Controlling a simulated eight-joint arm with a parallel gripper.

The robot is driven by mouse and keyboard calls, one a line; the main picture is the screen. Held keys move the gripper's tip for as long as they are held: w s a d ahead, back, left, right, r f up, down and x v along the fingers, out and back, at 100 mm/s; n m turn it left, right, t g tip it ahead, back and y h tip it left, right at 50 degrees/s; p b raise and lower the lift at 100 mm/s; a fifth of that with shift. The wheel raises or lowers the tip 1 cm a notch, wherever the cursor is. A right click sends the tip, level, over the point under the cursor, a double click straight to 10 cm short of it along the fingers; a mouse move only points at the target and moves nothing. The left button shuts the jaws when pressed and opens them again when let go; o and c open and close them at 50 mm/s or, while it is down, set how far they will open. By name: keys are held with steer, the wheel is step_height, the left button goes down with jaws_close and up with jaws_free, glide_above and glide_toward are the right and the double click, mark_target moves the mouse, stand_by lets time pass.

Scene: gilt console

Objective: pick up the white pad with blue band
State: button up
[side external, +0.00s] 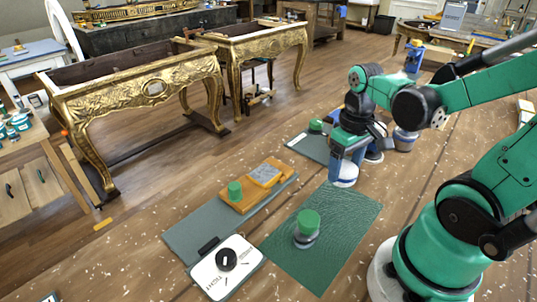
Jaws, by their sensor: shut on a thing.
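The white pad with blue band (344,183) is in the side external view, right of centre, just beyond the back corner of the dark green mat. My gripper (349,163) points down over it and is shut on it, with blue finger parts at either side of its upper portion. The pad's lower white edge shows below the fingers. Its top is hidden by my gripper, and I cannot tell whether it touches the table.
The green mat (335,255) bears a green-topped grey piece (306,228). Left of it are an orange block (243,205), a green cylinder (235,191) and a white plate with a black knob (208,279). A grey-blue jar (404,140) stands right of my gripper.

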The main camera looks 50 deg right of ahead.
mark_target(345, 167)
step_height(345, 167, up, 14)
stand_by(0.5)
steer(key=shift+r, duration=0.1)
steer(key=o, duration=0.4)
steer(key=shift+c, duration=1.4)
